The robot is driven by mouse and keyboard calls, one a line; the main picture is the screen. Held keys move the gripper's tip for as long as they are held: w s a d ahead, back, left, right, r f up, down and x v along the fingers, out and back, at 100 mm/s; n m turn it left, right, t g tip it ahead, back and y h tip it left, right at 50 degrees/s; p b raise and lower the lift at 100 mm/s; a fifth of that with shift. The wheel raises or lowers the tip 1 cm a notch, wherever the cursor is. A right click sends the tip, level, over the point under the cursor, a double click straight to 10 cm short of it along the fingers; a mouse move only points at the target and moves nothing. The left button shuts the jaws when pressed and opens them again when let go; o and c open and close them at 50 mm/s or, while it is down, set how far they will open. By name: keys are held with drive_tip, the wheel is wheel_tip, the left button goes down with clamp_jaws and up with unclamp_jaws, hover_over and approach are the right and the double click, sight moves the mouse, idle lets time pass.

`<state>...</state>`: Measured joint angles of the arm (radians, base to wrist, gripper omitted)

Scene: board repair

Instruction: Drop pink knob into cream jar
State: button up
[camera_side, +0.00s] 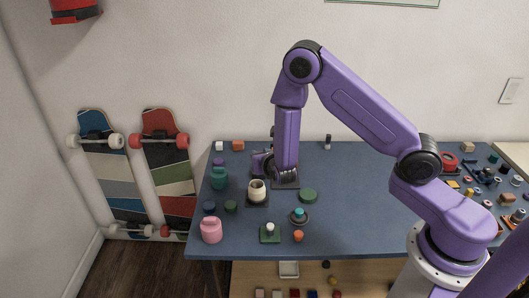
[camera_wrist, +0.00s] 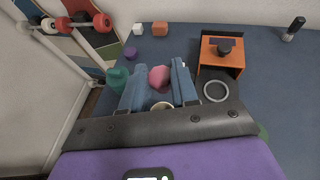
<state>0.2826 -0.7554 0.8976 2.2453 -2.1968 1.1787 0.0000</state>
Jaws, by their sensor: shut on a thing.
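The pink knob (camera_wrist: 158,77) is between the two blue-grey fingers of my gripper (camera_wrist: 158,82) in the wrist view, and the gripper is shut on it. The cream jar (camera_side: 257,192) stands upright on a dark square base on the blue table, its dark open top facing up. Part of its rim (camera_wrist: 162,105) shows at the lower edge of the finger gap in the wrist view. In the side view my gripper (camera_side: 264,164) is above and behind the jar; the knob cannot be made out there.
A teal jar (camera_side: 219,179) stands left of the cream jar, and a pink jar (camera_side: 211,230) at the front left. A green disc (camera_side: 308,195) lies to the right. An orange bracket (camera_wrist: 222,58) and grey ring (camera_wrist: 215,90) sit right of my fingers.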

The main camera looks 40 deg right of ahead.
drive_tip(key=shift+f, duration=2.1)
drive_tip(key=o, duration=1.1)
drive_tip(key=shift+v, duration=8.7)
drive_tip(key=shift+f, duration=0.1)
